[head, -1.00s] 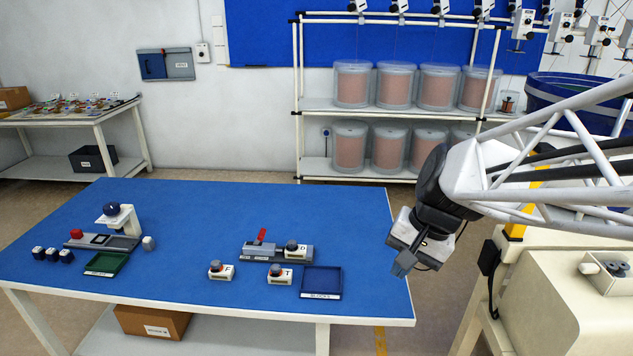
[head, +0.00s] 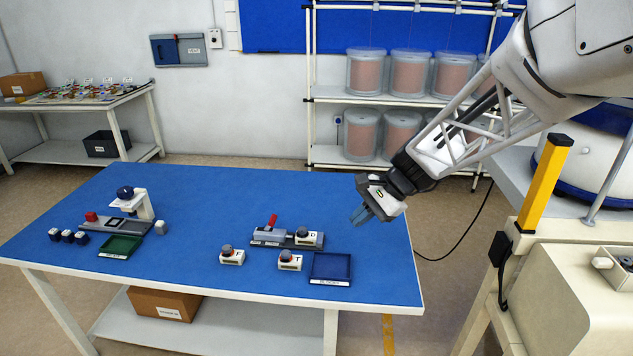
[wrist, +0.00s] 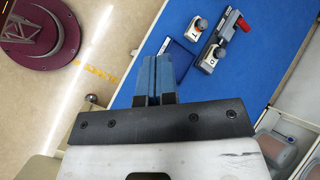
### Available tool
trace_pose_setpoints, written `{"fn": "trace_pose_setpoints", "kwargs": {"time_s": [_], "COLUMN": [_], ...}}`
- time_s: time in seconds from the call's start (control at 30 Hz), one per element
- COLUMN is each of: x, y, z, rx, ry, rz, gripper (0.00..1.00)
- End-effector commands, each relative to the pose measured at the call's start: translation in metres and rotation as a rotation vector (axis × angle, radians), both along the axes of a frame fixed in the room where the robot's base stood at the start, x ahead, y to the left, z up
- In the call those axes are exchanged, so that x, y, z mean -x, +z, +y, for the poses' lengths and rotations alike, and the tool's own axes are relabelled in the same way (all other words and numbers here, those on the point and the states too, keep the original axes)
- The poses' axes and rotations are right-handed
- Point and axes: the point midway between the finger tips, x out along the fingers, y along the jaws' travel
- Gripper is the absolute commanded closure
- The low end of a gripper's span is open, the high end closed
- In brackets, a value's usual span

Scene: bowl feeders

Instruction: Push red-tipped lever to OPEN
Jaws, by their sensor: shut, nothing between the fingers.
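The red-tipped lever (head: 272,220) sticks up, tilted, from a grey fixture (head: 268,236) on the blue table. In the wrist view the red lever tip (wrist: 243,23) shows at the upper right. A white block with a dark knob, marked D (head: 309,238), sits at the fixture's right end. My gripper (head: 360,217) is above the table's right part, to the right of the lever and apart from it. Its blue fingers are together and empty, and they also show in the wrist view (wrist: 153,80). The wording on the fixture is too small to read.
Two more knobbed blocks (head: 232,256) (head: 290,261) and a dark blue tray (head: 331,266) stand in front of the fixture. A second station (head: 125,222) with a green tray (head: 121,246) and several small dark cubes is at the left.

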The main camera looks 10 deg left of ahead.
Motion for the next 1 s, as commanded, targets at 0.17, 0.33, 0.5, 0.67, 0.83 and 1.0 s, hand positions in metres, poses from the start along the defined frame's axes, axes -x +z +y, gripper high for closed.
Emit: {"fn": "trace_pose_setpoints", "kwargs": {"time_s": [0.17,0.33,0.5,0.67,0.83,1.0], "x": [-0.028,-0.054,-0.08,-0.103,-0.128,-0.152], "y": [-0.014,-0.027,-0.042,-0.057,-0.075,-0.095], "z": [0.015,0.03,0.044,0.058,0.071,0.084], "rx": [-0.057,-0.112,-0.165,-0.216,-0.267,-0.319], "ry": [-0.056,-0.108,-0.161,-0.21,-0.263,-0.315], "rz": [0.065,0.126,0.187,0.247,0.31,0.373], "gripper": [1.0,1.0,1.0,1.0,1.0,1.0]}}
